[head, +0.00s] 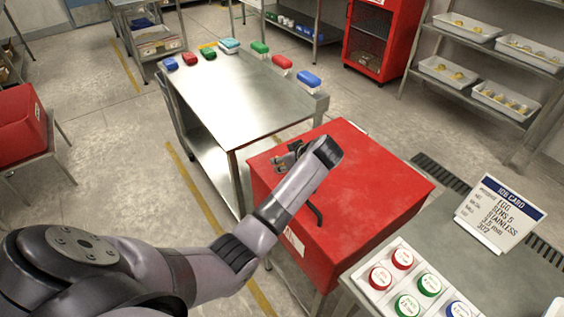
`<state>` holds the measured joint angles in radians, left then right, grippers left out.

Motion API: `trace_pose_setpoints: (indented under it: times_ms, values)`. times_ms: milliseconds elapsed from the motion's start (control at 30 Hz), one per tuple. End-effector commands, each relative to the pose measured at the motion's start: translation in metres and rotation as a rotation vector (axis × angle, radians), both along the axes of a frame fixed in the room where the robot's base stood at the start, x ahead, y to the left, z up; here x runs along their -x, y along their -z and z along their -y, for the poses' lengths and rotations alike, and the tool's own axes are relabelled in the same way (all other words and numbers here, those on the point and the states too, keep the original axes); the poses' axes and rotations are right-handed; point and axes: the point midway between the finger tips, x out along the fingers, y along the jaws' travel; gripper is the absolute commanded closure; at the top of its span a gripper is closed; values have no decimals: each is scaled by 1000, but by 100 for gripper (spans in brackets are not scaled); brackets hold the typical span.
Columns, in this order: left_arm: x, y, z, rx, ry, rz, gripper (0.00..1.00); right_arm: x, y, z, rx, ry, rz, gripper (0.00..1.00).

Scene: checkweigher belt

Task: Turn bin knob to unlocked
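The red bin (385,185) is a large box with a flat red top, just right of centre. My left arm comes in from the left and reaches across the bin's left side. My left gripper (287,158) is at the bin's far left edge, partly hidden behind my wrist. Its fingers are small and dark, and I cannot tell whether they are open or touching anything. A black curved handle (315,212) shows on the bin beside my forearm. No knob can be made out clearly; my arm covers part of that side. My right gripper is not in view.
A steel table (222,95) with coloured brushes along its back stands behind the bin. A grey counter at lower right holds a job card (501,215) and a panel of coloured buttons (410,285). A red cage cabinet (383,38) and tray shelves stand behind.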

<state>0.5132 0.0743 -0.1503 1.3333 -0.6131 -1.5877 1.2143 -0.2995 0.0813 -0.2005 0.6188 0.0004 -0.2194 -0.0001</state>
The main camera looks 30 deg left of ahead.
Motion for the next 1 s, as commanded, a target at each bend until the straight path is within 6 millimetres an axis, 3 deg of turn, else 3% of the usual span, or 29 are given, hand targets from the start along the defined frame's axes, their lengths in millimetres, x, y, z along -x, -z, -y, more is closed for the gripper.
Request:
trace_pose_setpoints:
  times_ms: [300,500,1000]
  values:
    - [17,-47,45,2,1,4,71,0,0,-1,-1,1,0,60]
    - [25,-68,64,2,0,2,71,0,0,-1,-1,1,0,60]
    - [28,-75,70,0,-1,0,71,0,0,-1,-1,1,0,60]
